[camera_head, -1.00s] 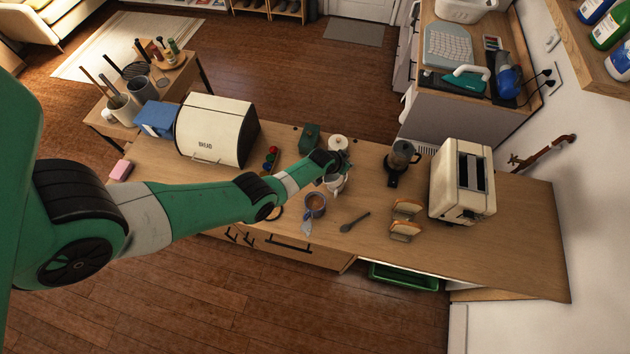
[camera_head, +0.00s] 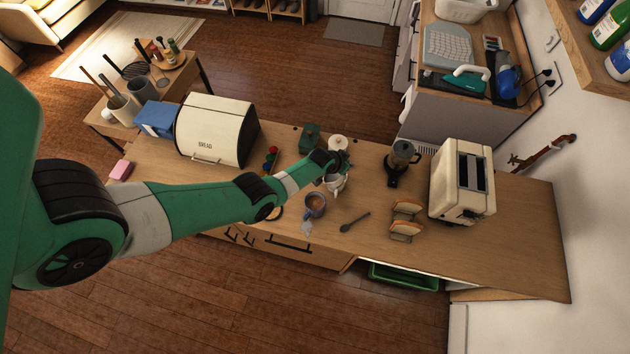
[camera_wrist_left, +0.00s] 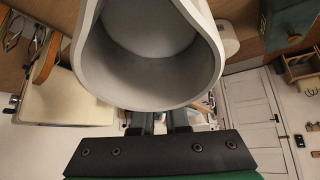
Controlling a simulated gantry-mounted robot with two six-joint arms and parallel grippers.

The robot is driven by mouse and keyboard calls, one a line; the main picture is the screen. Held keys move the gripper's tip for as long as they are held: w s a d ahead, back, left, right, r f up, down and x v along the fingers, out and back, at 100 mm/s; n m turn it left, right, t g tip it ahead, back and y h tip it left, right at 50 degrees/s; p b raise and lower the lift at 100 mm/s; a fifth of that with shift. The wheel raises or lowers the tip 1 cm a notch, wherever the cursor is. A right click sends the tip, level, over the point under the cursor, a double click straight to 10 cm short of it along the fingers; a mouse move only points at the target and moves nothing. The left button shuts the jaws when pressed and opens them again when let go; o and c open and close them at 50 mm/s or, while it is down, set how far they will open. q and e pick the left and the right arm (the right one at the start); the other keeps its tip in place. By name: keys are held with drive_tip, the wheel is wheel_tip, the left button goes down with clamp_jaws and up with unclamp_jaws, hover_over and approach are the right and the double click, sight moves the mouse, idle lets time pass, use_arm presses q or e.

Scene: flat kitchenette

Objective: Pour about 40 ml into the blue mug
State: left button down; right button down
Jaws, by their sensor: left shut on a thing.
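The blue mug (camera_head: 315,205) stands on the wooden counter near its front edge, with brown liquid inside. My left gripper (camera_head: 337,168) is shut on a small whitish jug (camera_head: 337,184), just behind and right of the mug and apart from it in the head view. The jug (camera_wrist_left: 150,55) fills the upper middle of the left wrist view. Its wide mouth shows a grey inner wall; I cannot make out liquid inside. No stream shows between jug and mug. My right gripper is not in view.
A dark spoon (camera_head: 354,222) lies right of the mug, and a toast rack (camera_head: 405,222) stands beyond it. A moka pot (camera_head: 402,160) and toaster (camera_head: 462,182) stand further right. A bread bin (camera_head: 217,130) is at left. A small pale patch (camera_head: 306,228) lies in front of the mug.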

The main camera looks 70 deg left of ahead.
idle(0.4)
use_arm(q)
drive_tip(key=shift+w+a+f+g+b, duration=0.15)
drive_tip(key=shift+f+g+b, duration=0.15)
drive_tip(key=shift+b, duration=0.35)
drive_tip(key=f+g+b, duration=0.1)
drive_tip(key=b, duration=0.1)
drive_tip(key=f+g+h+b, duration=0.1)
drive_tip(key=b, duration=0.2)
drive_tip(key=shift+w+a+f+b, duration=0.1)
drive_tip(key=shift+a+b, duration=0.2)
drive_tip(key=shift+a, duration=0.1)
